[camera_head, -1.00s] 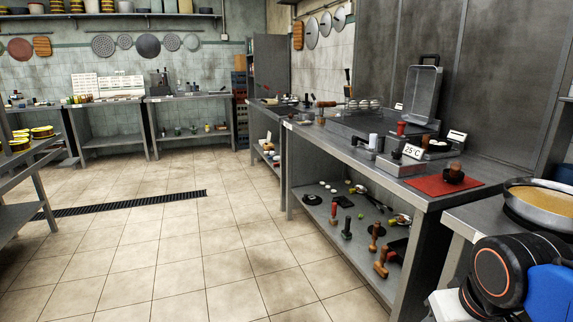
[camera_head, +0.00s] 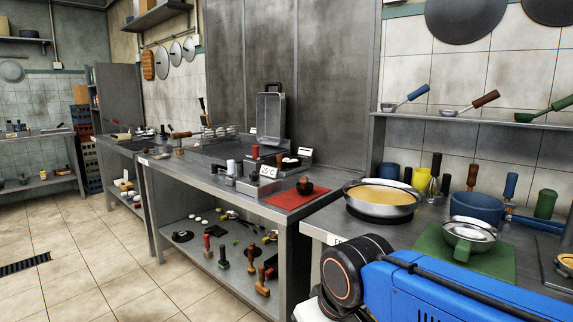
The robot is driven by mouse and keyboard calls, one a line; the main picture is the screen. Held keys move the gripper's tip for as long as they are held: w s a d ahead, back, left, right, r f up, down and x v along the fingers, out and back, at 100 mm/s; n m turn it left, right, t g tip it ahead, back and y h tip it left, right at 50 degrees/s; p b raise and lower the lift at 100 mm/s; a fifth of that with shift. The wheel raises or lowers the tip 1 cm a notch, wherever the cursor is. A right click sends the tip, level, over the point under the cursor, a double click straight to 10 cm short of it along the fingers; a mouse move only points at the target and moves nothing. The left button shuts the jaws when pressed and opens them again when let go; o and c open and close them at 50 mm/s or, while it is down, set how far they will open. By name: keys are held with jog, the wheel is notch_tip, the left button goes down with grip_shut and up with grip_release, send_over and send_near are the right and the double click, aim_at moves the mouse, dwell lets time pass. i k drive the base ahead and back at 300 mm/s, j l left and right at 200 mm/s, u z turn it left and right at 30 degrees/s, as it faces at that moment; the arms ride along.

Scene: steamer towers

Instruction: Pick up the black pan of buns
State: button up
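A small dark dish with white round pieces (camera_head: 290,162) stands on the middle steel table, just behind the scale. It may be the black pan of buns, but it is too small to tell. No other black pan of buns shows clearly. My arm crosses the lower right in blue and black. My gripper is outside the picture.
A steel pan of yellow-brown filling (camera_head: 380,194) stands on the right counter, with a steel bowl on a green board (camera_head: 485,262) and a blue pot (camera_head: 477,208). A red mat (camera_head: 297,197) and a scale (camera_head: 258,182) lie on the middle table. The floor at left is clear.

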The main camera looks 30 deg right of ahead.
aim_at(281, 162)
jog(key=i+j, duration=0.35)
jog(key=i, duration=0.15)
jog(key=i+j, duration=0.3)
jog(key=i, duration=0.15)
jog(key=i+j+z, duration=0.25)
jog(key=i+j, duration=0.95)
jog(key=i, duration=0.05)
